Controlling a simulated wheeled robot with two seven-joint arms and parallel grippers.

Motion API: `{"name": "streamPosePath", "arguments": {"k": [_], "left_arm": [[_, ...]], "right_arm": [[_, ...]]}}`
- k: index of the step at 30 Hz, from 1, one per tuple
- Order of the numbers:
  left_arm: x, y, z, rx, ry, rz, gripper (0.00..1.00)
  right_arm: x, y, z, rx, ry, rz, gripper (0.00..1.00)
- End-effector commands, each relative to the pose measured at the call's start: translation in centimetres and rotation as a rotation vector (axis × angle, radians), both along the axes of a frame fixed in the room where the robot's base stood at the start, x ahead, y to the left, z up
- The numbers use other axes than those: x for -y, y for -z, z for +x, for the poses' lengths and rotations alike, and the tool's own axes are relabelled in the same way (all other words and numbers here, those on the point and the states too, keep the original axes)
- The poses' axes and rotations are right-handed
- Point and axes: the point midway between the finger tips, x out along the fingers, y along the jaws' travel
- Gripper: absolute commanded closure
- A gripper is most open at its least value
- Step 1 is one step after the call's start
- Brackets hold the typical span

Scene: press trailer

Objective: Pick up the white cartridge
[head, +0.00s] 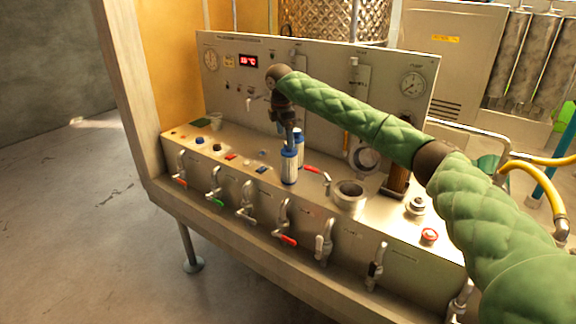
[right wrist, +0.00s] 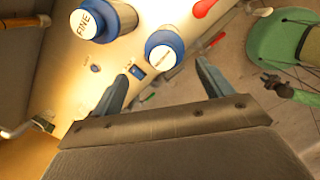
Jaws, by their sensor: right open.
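A white cartridge (head: 289,170) with a blue cap stands upright on the panel's top, just below my right gripper (head: 290,138) in the head view. A second blue-capped cartridge (head: 299,137) stands close behind it, partly hidden. In the right wrist view, my right gripper (right wrist: 165,70) is open with its two fingers apart. One blue-capped cartridge (right wrist: 163,48) is seen between and ahead of the fingertips. Another cartridge marked "FINE" (right wrist: 97,20) is to the upper left, outside the fingers. I cannot see contact with either one. My left gripper is not in view.
A metal cup (head: 349,197), a red-handled valve (head: 318,170) and a red button (head: 429,236) sit to the right of the cartridges. Several levers line the front edge. The upright panel (head: 225,85) with gauges stands close behind. Open floor (head: 80,220) lies at left.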

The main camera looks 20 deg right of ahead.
Motion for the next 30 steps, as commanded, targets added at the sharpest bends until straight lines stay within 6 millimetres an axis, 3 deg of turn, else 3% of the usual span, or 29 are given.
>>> {"name": "streamPosePath", "arguments": {"k": [7, 14, 16, 22, 30], "left_arm": [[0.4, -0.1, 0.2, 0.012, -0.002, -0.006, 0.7], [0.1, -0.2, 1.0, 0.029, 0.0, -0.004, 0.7], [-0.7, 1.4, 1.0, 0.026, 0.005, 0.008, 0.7], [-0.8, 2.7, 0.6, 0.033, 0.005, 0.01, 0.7], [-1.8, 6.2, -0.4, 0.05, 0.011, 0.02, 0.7]], "right_arm": [[0.4, 0.0, -0.8, -0.062, -0.166, -0.027, 0.21], [0.6, 1.0, -0.8, -0.066, -0.199, -0.03, 0.21], [0.7, 1.8, -0.7, -0.065, -0.199, -0.03, 0.21], [0.8, 2.9, -0.6, -0.064, -0.198, -0.03, 0.21], [1.3, 5.0, -0.1, -0.064, -0.197, -0.03, 0.21]]}}
